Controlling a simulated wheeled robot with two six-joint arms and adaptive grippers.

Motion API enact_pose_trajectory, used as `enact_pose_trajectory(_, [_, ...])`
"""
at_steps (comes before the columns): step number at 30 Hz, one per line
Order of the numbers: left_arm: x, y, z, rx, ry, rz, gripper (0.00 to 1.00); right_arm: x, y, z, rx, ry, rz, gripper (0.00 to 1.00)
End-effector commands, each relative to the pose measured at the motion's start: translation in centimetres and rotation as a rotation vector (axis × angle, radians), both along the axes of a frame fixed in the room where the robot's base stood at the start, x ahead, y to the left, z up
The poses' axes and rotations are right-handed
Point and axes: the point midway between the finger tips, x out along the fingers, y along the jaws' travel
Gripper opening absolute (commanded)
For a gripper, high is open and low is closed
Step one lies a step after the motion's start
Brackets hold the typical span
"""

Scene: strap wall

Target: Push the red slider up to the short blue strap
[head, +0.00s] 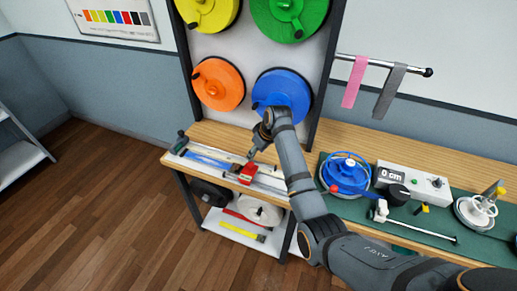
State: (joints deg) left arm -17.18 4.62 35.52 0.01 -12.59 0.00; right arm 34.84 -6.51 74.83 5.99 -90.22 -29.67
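The red slider (247,174) sits on a pale rail (270,182) along the front of the wooden bench. The short blue strap (207,159) lies along the same rail, to the left of the slider. Whether its right end touches the slider is too small to tell. My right gripper (251,154) points down just behind and above the slider, apparently not touching it. Its fingers are small and dark here, so I cannot tell whether they are open or shut. My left gripper is not in view.
Behind stands a panel with yellow, green, orange (219,84) and blue (284,92) reels. Pink (355,82) and grey (389,92) straps hang on a rod at right. A blue-rimmed reel (345,169) and "0 cm" counter (392,177) stand on a green mat. A shelf (235,232) holds more rolls.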

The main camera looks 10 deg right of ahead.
Motion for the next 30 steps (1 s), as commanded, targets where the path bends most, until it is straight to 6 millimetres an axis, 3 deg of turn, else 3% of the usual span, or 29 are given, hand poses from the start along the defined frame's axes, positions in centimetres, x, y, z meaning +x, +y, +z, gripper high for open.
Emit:
enact_pose_trajectory(3, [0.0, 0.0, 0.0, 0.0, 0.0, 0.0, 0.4, -0.6, -0.4, 1.8, 0.0, -0.001, 0.0, 0.48])
enact_pose_trajectory(7, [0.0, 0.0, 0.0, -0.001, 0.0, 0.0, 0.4, -1.0, -0.6, 2.8, 0.0, 0.0, 0.0, 0.48])
enact_pose_trajectory(23, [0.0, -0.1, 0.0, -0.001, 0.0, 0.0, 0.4, -1.3, -0.8, 2.6, -0.001, 0.004, -0.006, 0.48])
enact_pose_trajectory(26, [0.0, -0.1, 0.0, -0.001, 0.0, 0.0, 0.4, -3.2, -2.2, 0.5, -0.008, 0.017, -0.056, 0.48])
enact_pose_trajectory(29, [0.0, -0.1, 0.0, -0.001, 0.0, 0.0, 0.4, -7.8, -4.8, -3.1, -0.026, 0.034, -0.16, 0.48])
enact_pose_trajectory(30, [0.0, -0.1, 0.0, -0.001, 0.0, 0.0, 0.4, -10.2, -5.9, -4.4, -0.036, 0.04, -0.208, 0.48])
